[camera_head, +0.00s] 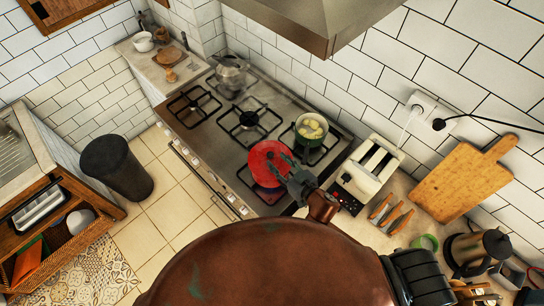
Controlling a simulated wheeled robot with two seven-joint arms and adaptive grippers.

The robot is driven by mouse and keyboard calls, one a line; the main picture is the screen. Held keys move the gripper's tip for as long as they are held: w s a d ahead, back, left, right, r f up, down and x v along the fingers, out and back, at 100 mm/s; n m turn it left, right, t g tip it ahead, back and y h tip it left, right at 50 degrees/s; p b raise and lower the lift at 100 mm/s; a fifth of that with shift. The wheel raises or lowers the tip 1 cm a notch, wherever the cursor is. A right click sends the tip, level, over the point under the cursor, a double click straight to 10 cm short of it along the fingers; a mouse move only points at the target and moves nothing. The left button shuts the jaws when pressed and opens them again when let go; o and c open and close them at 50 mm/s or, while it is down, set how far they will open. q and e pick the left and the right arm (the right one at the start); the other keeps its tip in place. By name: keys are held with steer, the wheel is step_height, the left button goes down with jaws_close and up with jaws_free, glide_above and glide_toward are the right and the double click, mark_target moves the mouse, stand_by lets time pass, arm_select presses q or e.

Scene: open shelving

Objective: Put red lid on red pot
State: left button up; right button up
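A round red piece (264,158), which looks like the red lid, is over the front right part of the stove. Whether the red pot is beneath it cannot be told; no separate red pot shows. My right gripper (286,168) reaches in from the lower right, its dark fingers over the right side of the red piece. The fingertips are small and overlap it, so I cannot tell whether they grip it. My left gripper is not in view.
A pot with yellow food (311,128) stands at the stove's back right, close to my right gripper. A glass pot (230,73) is at the back left. A toaster (368,168) stands right of the stove (202,125). A range hood (320,22) hangs above.

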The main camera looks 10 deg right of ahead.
steer(key=v, duration=0.6)
steer(key=shift+a, duration=0.1)
stand_by(0.4)
